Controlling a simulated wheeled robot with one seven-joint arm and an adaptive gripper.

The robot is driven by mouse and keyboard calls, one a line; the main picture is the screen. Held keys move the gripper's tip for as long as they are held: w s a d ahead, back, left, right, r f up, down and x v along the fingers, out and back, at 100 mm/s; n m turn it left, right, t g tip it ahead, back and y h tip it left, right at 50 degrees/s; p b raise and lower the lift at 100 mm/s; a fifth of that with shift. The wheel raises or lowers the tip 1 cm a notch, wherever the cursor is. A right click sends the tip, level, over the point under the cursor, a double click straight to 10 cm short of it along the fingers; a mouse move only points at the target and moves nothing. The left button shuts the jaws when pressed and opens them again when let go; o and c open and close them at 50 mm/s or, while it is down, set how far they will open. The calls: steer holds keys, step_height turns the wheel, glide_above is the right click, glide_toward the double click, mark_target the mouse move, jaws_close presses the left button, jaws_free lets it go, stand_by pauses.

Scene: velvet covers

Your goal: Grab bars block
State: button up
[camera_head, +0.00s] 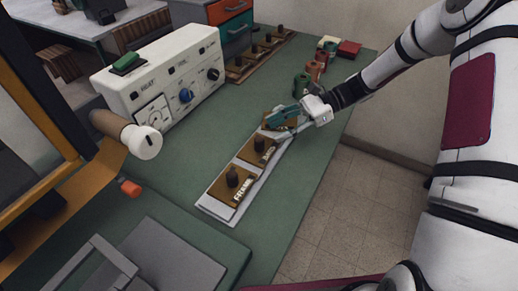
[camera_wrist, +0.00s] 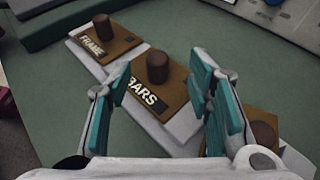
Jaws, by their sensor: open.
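The bars block is a brown plate with a dark round knob and a "BARS" label; it shows in the wrist view (camera_wrist: 176,88) and in the middle of a white strip in the head view (camera_head: 250,152). My gripper (camera_wrist: 160,102) is open and empty in the wrist view, with the bars block seen between its teal fingers. In the head view my gripper (camera_head: 284,117) hangs over the strip's far end, beyond the bars block. I cannot tell its exact height. No finger clearly touches the knob.
The "FRAME" block (camera_wrist: 88,48) sits beside the bars block on the white strip (camera_head: 214,208). A third knobbed block (camera_wrist: 262,127) is partly hidden by my right finger. A white control box (camera_head: 165,75) stands left on the green bench (camera_head: 190,165). Small coloured pieces lie at the back.

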mark_target(261, 139)
steer(key=shift+f+p+x, duration=0.15)
steer(key=shift+x, duration=1.5)
steer(key=shift+f+p+x, duration=0.1)
steer(key=shift+p+x, duration=0.05)
steer(key=shift+x, duration=1.55)
steer(key=shift+s+d, duration=0.15)
steer(key=shift+c, duration=0.6)
jaws_close()
